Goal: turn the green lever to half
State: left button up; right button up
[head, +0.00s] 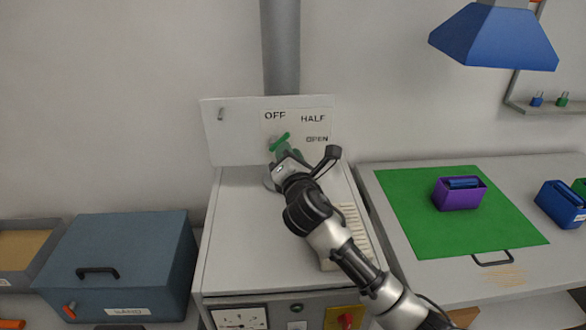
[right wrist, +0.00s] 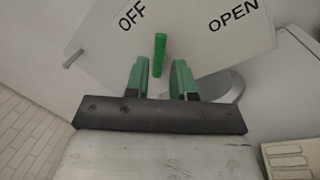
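The green lever (head: 280,142) is on the pale upright panel (head: 235,150) behind the cabinet top, below the word OFF and left of HALF and OPEN. In the head view it slants up to the right. In the right wrist view the lever (right wrist: 159,55) stands between OFF and OPEN; HALF is not visible there. My right gripper (head: 285,156) is close in front of the lever. In the right wrist view the green-padded fingers (right wrist: 159,80) are apart, one to each side of the lever's line. Whether they touch it I cannot tell. My left gripper is out of view.
A grey pipe (head: 281,45) rises behind the panel. A dark handle (head: 326,161) stands right of my gripper. A blue-grey box (head: 120,260) is at left. At right, a green mat (head: 410,215) holds a purple bin (head: 459,198), under a blue hood (head: 495,38).

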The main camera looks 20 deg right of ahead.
jog(key=s, duration=0.5)
jog(key=shift+a+f+b, duration=0.3)
jog(key=shift+a+f, duration=0.05)
